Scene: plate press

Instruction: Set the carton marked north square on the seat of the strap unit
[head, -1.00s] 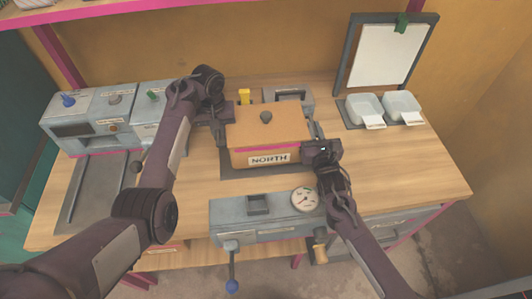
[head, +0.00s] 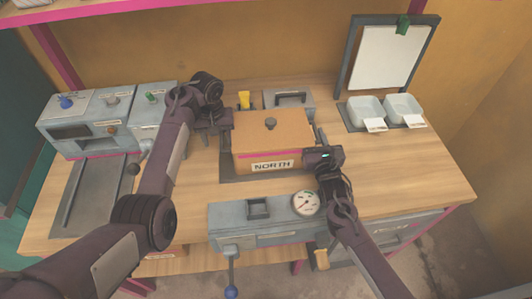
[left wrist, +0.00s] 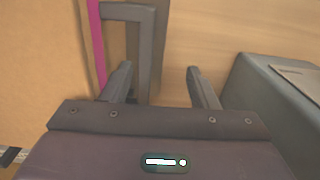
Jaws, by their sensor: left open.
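The orange-brown carton marked NORTH (head: 250,150) sits upright on a dark flat seat (head: 227,170) at mid-table. A grey housing (head: 290,101) with a handle and a yellow lever (head: 244,98) stand behind it, apparently parts of the strap unit. My left gripper (head: 222,122) is at the carton's left side. In the left wrist view, its fingers (left wrist: 162,85) are apart around one bar of a dark side handle (left wrist: 150,50), not clamped on it. My right gripper (head: 321,140) is at the carton's right side; its finger spacing and hold there cannot be made out.
A grey press with a gauge (head: 306,202) stands in front of the carton. Grey machines (head: 85,125) stand at the left. Two white trays (head: 366,110) and a framed board (head: 388,60) are at the back right. The table's right side is clear.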

